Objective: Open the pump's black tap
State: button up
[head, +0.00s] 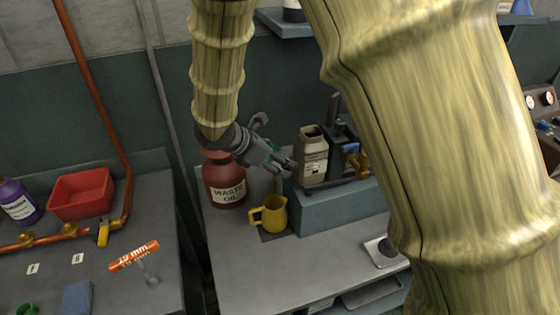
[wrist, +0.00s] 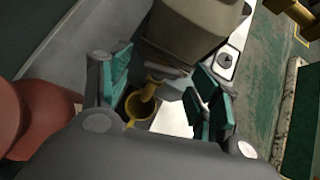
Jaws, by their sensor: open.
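The pump (head: 340,150) is a dark green machine with a brass part on its right, standing on a blue-grey block at the back of the bench. A beige-grey container (head: 312,158) stands at its left and fills the upper middle of the wrist view (wrist: 195,30). My gripper (head: 284,168) is just left of this container, above the yellow jug. In the wrist view its teal-padded fingers (wrist: 160,92) are apart and hold nothing. A dark grey bar and a brass piece show between them below the container. I cannot clearly make out the black tap in either view.
The red waste oil drum (head: 224,182) is close on the left and shows in the wrist view (wrist: 40,118).

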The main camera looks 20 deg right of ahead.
jog(key=v, duration=0.6)
jog(key=shift+a+r, duration=0.15)
jog(key=shift+a, duration=0.05)
jog(key=shift+s, duration=0.1)
jog(key=shift+c, duration=0.5)
